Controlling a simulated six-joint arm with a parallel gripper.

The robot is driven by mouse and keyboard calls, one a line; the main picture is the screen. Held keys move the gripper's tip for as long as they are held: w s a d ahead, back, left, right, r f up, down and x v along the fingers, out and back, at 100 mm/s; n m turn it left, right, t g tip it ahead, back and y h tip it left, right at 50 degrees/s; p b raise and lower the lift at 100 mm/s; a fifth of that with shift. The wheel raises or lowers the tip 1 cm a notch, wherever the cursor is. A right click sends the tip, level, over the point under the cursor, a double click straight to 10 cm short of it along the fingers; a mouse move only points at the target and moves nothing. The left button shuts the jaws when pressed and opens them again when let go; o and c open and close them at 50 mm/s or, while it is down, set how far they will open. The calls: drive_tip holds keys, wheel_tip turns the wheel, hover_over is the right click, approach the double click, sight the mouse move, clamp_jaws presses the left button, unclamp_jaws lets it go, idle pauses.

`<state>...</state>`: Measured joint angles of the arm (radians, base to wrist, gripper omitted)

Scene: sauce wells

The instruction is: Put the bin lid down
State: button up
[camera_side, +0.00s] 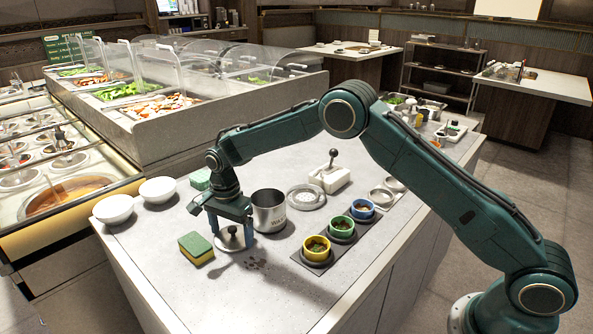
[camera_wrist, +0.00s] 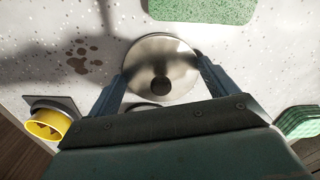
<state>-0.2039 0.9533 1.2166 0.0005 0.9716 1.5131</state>
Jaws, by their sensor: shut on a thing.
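The bin lid (camera_side: 229,243) is a round, flat steel disc with a dark knob in its middle. It lies level at the counter surface or just above it; I cannot tell which. My gripper (camera_side: 232,230) points down with its fingers either side of the lid and is shut on it. In the wrist view the lid (camera_wrist: 178,66) sits between the two blue fingers of my gripper (camera_wrist: 161,76). The open steel bin (camera_side: 269,216) stands upright just right of my gripper in the side view.
White bowls (camera_side: 114,209) stand at left. Yellow, green and blue cups stand on a dark strip (camera_side: 306,262) at right. A brown stain (camera_wrist: 84,57) marks the counter.

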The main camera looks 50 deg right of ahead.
sight(231, 229)
drive_tip(key=shift+f, duration=0.1)
drive_tip(key=o, duration=0.8)
wheel_tip(231, 229, up, 12)
drive_tip(key=shift+r, duration=0.1)
idle(0.4)
idle(0.4)
